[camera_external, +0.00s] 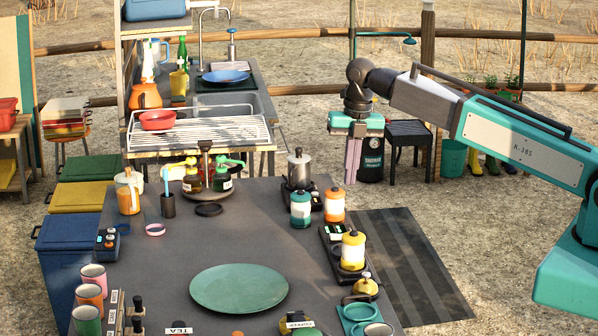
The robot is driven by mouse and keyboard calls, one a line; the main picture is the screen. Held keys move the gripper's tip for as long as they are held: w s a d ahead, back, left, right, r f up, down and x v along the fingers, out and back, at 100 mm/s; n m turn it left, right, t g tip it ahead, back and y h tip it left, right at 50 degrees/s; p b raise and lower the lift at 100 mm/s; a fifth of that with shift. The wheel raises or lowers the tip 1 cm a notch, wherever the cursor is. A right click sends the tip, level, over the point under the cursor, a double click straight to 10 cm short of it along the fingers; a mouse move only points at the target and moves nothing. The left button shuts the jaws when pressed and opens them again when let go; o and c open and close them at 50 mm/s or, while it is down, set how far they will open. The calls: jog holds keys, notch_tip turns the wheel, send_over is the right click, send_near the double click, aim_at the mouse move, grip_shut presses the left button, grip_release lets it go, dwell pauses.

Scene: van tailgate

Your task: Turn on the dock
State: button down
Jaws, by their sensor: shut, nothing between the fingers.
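A black dock-like base (330,240) lies along the right edge of the grey tabletop, and a yellow-and-white lantern-shaped canister (353,250) stands on it. I cannot tell for certain that this base is the dock, and its switch and on/off state are too small to read. Another dark base (290,187) sits farther back under a metal pot (300,168). My gripper (352,182) points down with its pinkish fingers together and empty. It hangs in the air, above and apart from these things in the picture.
Teal (300,209) and orange (334,205) canisters stand between the two bases. A brass bell-like item (366,285) is near the front right. A green plate (239,288) fills the table's middle front. A small button box (108,241) is at left.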

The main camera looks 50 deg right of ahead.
aim_at(333, 236)
jog(key=shift+w+a+b, duration=0.1)
jog(key=shift+b, duration=0.5)
jog(key=shift+w+a+f+b, duration=0.1)
jog(key=shift+w+a+b, duration=0.15)
jog(key=shift+b, duration=0.95)
jog(key=shift+a+r+t+b, duration=0.2)
jog(key=shift+r+t+b, duration=0.1)
jog(key=shift+b, duration=0.35)
jog(key=shift+w+a+f+p, duration=0.25)
jog(key=shift+f+p, duration=0.4)
jog(key=shift+f, duration=1.65)
jog(key=shift+w+a+f+p, duration=0.25)
jog(key=shift+f+p, duration=0.35)
jog(key=shift+f, duration=1.75)
jog(key=shift+w+a+f+p, duration=0.25)
jog(key=shift+f+p, duration=0.4)
jog(key=shift+f, duration=1.65)
jog(key=shift+w, duration=0.1)
